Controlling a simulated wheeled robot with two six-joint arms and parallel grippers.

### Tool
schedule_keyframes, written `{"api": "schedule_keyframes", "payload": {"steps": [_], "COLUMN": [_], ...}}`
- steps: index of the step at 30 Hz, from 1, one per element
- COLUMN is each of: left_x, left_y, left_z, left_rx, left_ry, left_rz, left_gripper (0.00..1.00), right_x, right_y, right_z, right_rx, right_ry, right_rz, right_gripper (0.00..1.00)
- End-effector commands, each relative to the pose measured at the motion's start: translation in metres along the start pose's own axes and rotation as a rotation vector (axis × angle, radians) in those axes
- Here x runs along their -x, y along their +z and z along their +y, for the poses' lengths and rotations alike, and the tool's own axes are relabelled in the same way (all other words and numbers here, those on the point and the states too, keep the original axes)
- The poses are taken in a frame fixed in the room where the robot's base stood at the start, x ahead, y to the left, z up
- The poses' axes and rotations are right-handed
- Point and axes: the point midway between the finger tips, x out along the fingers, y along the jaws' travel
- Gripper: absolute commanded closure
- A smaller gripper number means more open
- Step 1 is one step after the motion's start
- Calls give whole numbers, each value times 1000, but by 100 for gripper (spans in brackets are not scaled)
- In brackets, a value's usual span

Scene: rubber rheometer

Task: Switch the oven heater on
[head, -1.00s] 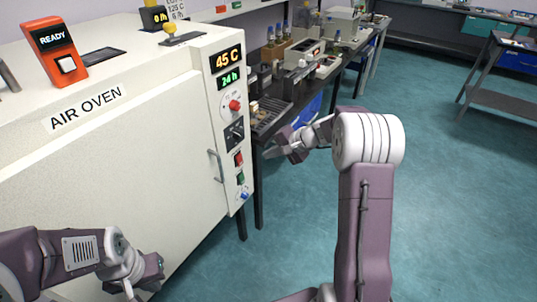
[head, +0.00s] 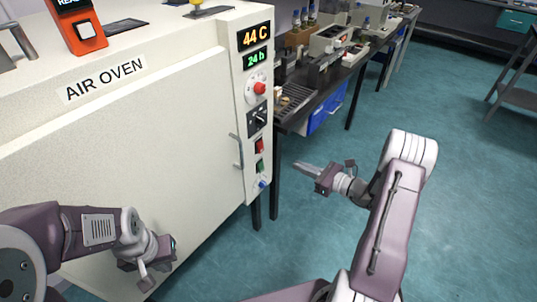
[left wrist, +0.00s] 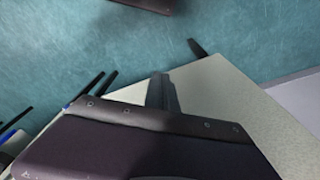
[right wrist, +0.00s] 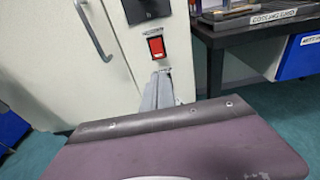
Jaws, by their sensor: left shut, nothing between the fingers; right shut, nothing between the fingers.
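The white air oven (head: 150,150) fills the left of the head view, its door closed. Its side panel carries a 44 C display (head: 256,37), a 24 h display (head: 256,58), a red knob (head: 260,88), a black dial (head: 258,119), a red rocker switch (head: 259,146), a green switch (head: 260,167) and a blue knob (head: 262,183). The red switch also shows in the right wrist view (right wrist: 157,46), just beyond the fingertips. My right gripper (head: 298,167) is shut and empty, pointing at the panel, apart from it. My left gripper (head: 145,284) is shut and empty, low before the oven door.
A door handle (head: 238,151) stands out beside the switches. An orange READY box (head: 77,30) sits on the oven. A dark bench (head: 325,85) with instruments and blue drawers stands behind the panel.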

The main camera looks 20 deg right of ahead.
Motion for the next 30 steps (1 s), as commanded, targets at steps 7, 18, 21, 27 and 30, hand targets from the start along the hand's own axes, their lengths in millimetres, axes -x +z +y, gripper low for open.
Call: {"api": "schedule_keyframes", "payload": {"steps": [7, 18, 21, 27, 30], "left_x": [-5, -12, -14, -14, -14], "left_y": [0, 1, 1, 2, 2], "left_z": [0, 0, 0, 0, 0], "left_rx": [0, 0, 0, 0, 0], "left_ry": [0, 0, 0, 0, 0], "left_rz": [0, 0, 0, 0, 0], "left_gripper": [100, 100, 100, 100, 100], "right_x": [-42, -118, -129, -139, -139], "right_y": [-1, -1, -1, 0, 0], "right_z": [2, 2, 1, 1, 1], "right_rx": [4, 3, 3, 2, 2], "right_ry": [7, 4, 4, 2, 2], "right_rz": [1, 0, 0, 1, 1], "right_gripper": [100, 100, 100, 100, 100]}}
